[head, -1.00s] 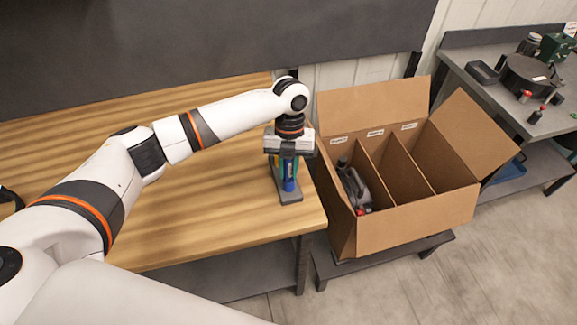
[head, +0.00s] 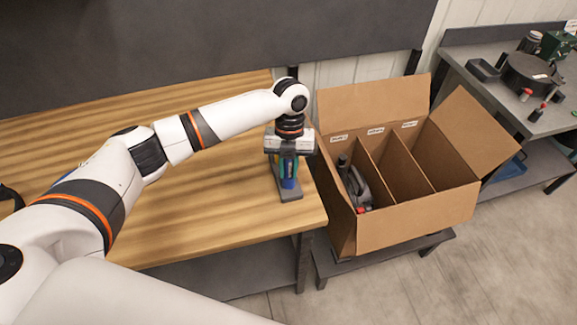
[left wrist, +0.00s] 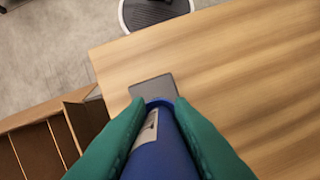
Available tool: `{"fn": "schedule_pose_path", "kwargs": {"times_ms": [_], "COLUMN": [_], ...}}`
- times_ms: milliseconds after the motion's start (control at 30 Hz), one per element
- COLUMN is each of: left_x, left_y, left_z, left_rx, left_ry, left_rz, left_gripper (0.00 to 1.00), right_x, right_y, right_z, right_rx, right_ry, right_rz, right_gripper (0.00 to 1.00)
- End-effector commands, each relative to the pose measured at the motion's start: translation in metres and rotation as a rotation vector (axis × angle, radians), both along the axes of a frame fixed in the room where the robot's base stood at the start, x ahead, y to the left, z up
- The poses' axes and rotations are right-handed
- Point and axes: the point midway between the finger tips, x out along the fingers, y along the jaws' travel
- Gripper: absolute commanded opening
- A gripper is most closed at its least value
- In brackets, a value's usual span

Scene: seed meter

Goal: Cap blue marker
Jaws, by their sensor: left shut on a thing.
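The blue marker (head: 288,182) is upright over a dark grey holder (head: 287,196) near the right end of the wooden table. My left gripper (head: 288,166) points down from above and is shut on the marker. In the left wrist view the marker (left wrist: 160,158) fills the space between my green fingers, with a white label on its side. Its far end meets a blue ring (left wrist: 160,102) over the grey holder. I cannot tell whether the ring is a separate cap or how far the marker sits in it. My right gripper is not in view.
A grey bench (head: 545,121) with several items is at far right. The wooden table (head: 215,205) is mostly clear left of the holder.

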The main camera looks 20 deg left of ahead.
Motion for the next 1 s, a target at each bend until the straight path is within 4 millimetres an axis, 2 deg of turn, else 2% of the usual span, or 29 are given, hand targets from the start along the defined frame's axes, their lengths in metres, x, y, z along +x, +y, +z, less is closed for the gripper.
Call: {"fn": "schedule_pose_path", "kwargs": {"times_ms": [33,167,433,567,1000], "left_x": [-0.001,-0.001,0.000,0.002,0.021], "left_y": [0.000,0.000,0.000,0.000,0.005], "left_z": [-0.001,-0.001,0.000,0.008,0.091], "left_rx": [0.000,-0.001,0.000,0.000,0.001], "left_ry": [0.002,0.002,0.001,0.000,-0.002], "left_rz": [0.000,0.000,0.000,0.000,0.000], "left_gripper": [0.25,0.46,0.46,0.46,0.46], "right_x": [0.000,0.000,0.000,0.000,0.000], "right_y": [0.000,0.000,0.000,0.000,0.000], "right_z": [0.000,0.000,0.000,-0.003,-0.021], "right_rx": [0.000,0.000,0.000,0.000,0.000], "right_ry": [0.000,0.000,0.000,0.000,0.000], "right_rz": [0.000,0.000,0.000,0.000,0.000], "right_gripper": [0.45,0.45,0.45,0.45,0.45]}}
